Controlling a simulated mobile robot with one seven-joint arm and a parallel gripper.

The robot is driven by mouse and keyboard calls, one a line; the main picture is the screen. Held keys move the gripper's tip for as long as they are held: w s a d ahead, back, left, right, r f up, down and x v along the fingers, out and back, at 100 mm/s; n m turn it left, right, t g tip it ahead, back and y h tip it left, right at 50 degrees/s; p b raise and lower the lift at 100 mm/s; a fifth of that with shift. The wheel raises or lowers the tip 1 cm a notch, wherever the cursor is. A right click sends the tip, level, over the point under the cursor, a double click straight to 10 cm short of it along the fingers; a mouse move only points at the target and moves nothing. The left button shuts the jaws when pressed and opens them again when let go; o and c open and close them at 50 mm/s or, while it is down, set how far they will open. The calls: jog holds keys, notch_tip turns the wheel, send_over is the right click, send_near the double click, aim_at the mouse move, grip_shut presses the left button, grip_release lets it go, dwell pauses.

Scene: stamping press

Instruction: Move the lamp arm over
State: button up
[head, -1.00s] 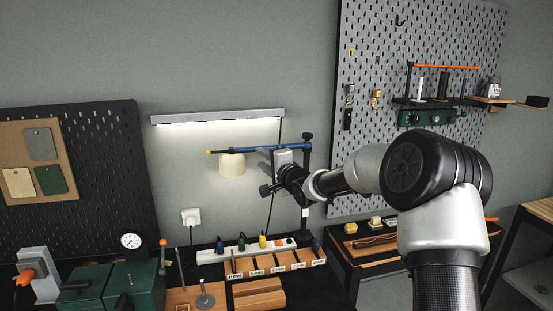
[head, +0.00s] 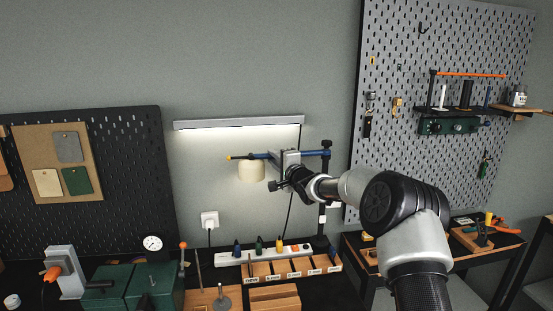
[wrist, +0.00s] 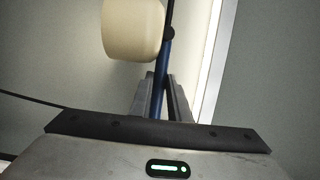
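The lamp arm (head: 310,154) is a thin blue bar. It runs left from a dark upright post (head: 325,190) to a yellow tip (head: 229,157). A cream lamp shade (head: 251,171) hangs near its left end. In the wrist view the blue bar (wrist: 160,85) passes between my gripper's fingers, and the shade (wrist: 132,27) is beyond them at the upper left. My gripper (wrist: 160,92) has its fingers apart, one on each side of the bar, with a narrow gap showing. In the head view my gripper (head: 276,158) is at the bar, right of the shade.
A lit wall light (head: 240,123) is above and behind the bar. A white power strip (head: 260,253) and a wooden tray with labelled slots (head: 290,267) are on the bench below. A grey pegboard (head: 405,60) with tools stands at the right.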

jog(key=shift+c, duration=0.5)
jog(key=shift+s+d, duration=0.15)
jog(key=shift+b+v, duration=1.45)
jog(key=shift+v, duration=1.45)
jog(key=shift+s+a, duration=0.1)
jog(key=shift+a, duration=0.1)
jog(key=shift+w+d+v, duration=0.1)
jog(key=shift+d+v, duration=0.1)
jog(key=shift+v, duration=0.75)
jog(key=shift+w+d+v, duration=0.1)
jog(key=shift+d+v, duration=0.05)
jog(key=shift+v, duration=0.8)
jog(key=shift+w+d+v, duration=0.1)
jog(key=shift+d+v, duration=0.1)
jog(key=shift+v, duration=0.8)
